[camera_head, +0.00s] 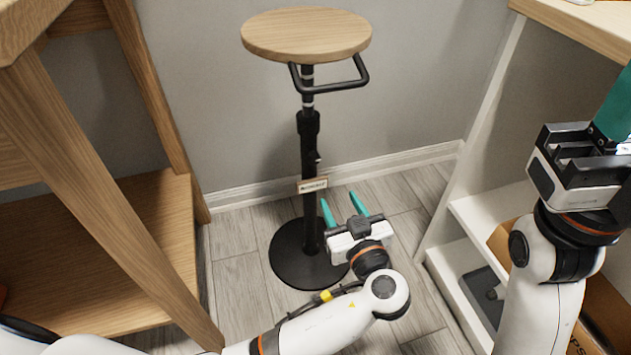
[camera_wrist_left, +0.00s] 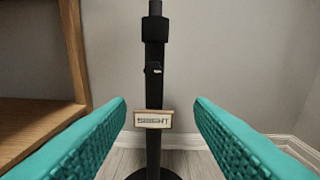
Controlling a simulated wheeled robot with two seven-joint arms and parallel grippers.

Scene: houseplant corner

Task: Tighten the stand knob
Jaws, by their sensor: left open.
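The stand has a round wooden top (camera_head: 306,36), a black post (camera_head: 308,140) and a round black base (camera_head: 290,270) on the floor. The knob (camera_head: 318,158) is a small dark piece on the post's right side; it also shows in the left wrist view (camera_wrist_left: 154,68) on the post's front. My left gripper (camera_head: 342,208) is open and empty, low beside the post and below the knob. In the left wrist view its teal fingers frame the post, with space on both sides. My right gripper (camera_head: 614,108) is partly cut off at the right edge, so its opening is hidden.
A small label plate (camera_head: 312,185) sits on the post below the knob. A black loop handle (camera_head: 330,86) hangs under the top. A wooden shelf (camera_head: 110,230) stands left, a white shelf unit (camera_head: 470,215) right. Grey wall is close behind.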

